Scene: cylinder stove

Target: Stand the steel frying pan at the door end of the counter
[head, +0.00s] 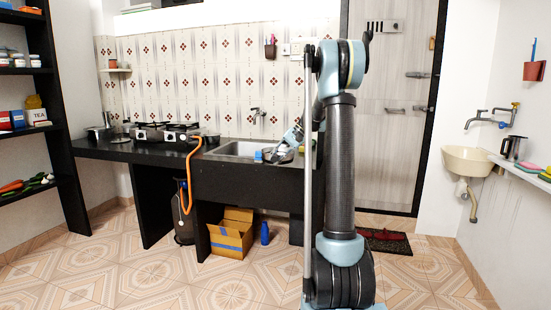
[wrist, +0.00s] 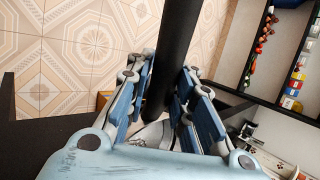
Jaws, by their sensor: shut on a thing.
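My gripper (head: 291,138) is over the sink area of the black counter (head: 240,178). In the wrist view my gripper (wrist: 170,95) is shut on a thick black handle (wrist: 180,50), which runs up and out of the picture between the blue finger pads. A pale metal part (wrist: 152,133), likely of the steel frying pan, shows below the handle. In the head view a dark round shape, likely the pan (head: 281,156), is under my gripper at the right of the sink. I cannot tell whether it touches the counter. My arm hides most of the counter's door end.
The stove (head: 166,132) with an orange hose (head: 191,170) stands left of the sink (head: 238,149). A steel pot (head: 99,132) is at the far left of the counter. A cardboard box (head: 232,235) and a blue bottle (head: 265,232) stand on the floor below.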

